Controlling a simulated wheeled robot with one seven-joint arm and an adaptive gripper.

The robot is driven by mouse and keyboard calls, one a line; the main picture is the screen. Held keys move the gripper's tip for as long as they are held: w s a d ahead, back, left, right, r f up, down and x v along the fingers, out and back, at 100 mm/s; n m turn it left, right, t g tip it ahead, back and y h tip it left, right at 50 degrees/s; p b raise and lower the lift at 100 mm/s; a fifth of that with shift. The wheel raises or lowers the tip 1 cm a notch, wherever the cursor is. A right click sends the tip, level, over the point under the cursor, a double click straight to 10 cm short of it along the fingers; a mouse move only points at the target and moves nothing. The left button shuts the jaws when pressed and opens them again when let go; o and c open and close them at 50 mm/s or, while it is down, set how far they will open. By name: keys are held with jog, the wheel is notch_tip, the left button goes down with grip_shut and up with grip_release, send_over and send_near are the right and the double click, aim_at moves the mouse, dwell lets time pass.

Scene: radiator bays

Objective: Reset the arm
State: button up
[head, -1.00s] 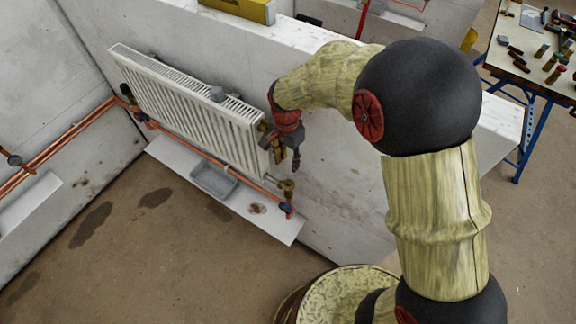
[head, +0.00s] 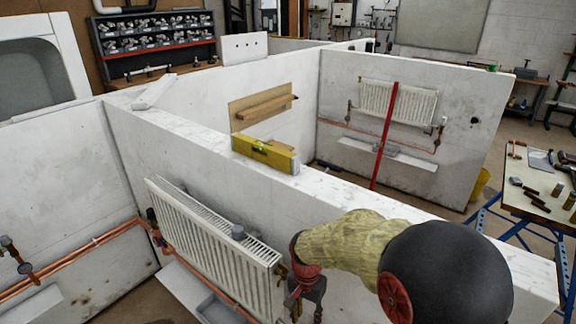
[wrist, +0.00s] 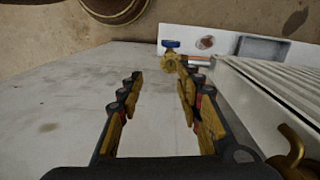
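My gripper (wrist: 160,76) is open in the wrist view, its two yellow-padded fingers apart with nothing between them. In the head view my gripper (head: 304,292) is small and partly hidden, beside the right end of the white panel radiator (head: 212,248). The radiator (wrist: 280,88) also shows along the right of the wrist view, close to the right finger. A brass valve with a blue cap (wrist: 170,46) lies beyond the fingertips. My arm reaches over the white partition wall from the right.
A yellow spirit level (head: 265,154) lies on top of the partition wall (head: 340,192). Copper pipes (head: 85,249) run along the left wall. A grey tray (wrist: 262,49) sits below the radiator. A workbench with tools (head: 538,200) stands at right.

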jog(key=s+d+r+n+t+b, duration=0.3)
jog(key=s+d+r, duration=0.4)
jog(key=s+r, duration=0.2)
jog(key=s+d+r+n+t+b, duration=0.3)
jog(key=s+d+r, duration=0.3)
jog(key=s+r, duration=0.3)
jog(key=shift+s+d+r, duration=0.25)
jog(key=shift+d+r, duration=0.1)
jog(key=shift+r, duration=0.45)
